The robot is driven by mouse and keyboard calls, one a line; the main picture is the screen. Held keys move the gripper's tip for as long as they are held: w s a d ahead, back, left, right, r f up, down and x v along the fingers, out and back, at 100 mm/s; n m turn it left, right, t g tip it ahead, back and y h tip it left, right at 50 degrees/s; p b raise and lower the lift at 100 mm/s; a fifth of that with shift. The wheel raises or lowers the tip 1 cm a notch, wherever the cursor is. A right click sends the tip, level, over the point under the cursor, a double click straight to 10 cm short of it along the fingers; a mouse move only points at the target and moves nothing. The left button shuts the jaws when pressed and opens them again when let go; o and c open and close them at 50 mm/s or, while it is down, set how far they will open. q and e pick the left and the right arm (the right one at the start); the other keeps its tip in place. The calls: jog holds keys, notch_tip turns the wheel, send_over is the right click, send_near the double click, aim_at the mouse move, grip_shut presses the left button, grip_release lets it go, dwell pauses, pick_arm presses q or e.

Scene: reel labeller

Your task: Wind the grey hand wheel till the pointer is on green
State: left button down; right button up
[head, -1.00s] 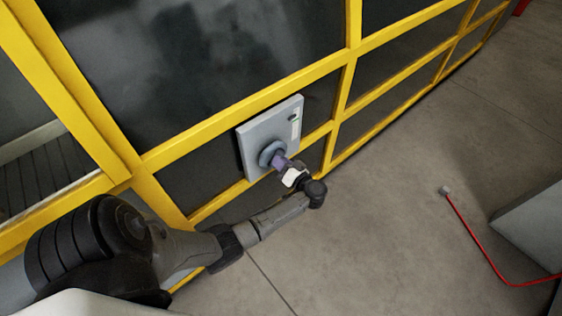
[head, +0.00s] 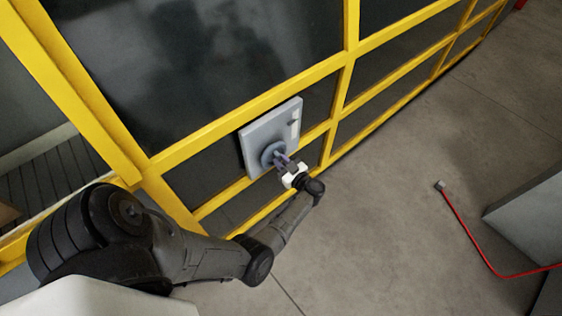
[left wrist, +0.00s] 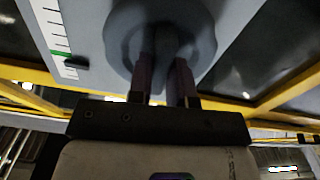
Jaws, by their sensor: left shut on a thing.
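The grey hand wheel (head: 270,153) is on the front of a light grey panel (head: 258,137). In the left wrist view the wheel (left wrist: 125,30) is at the top middle. My left gripper (head: 281,161) is shut on the wheel's middle part; its purple fingers (left wrist: 168,70) lie on both sides of it. A white scale (left wrist: 47,22) with black ticks and a green mark (left wrist: 58,53) is left of the wheel. The dark pointer (left wrist: 76,63) is beside the scale, close to the green mark and slightly lower in the picture. My right gripper is out of view.
The panel is on a yellow-framed enclosure (head: 245,103) with dark panes. The grey floor (head: 390,150) to the right is mostly clear. A red cable (head: 468,232) lies there beside a grey box (head: 530,215).

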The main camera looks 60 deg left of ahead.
pick_arm(q)
jog(key=n+b, duration=0.1)
jog(key=n, duration=0.4)
jog(key=shift+n, duration=0.4)
dwell(0.4)
jog(key=c, duration=1)
grip_release()
jog(key=shift+c, duration=0.2)
jog(key=shift+m, duration=0.3)
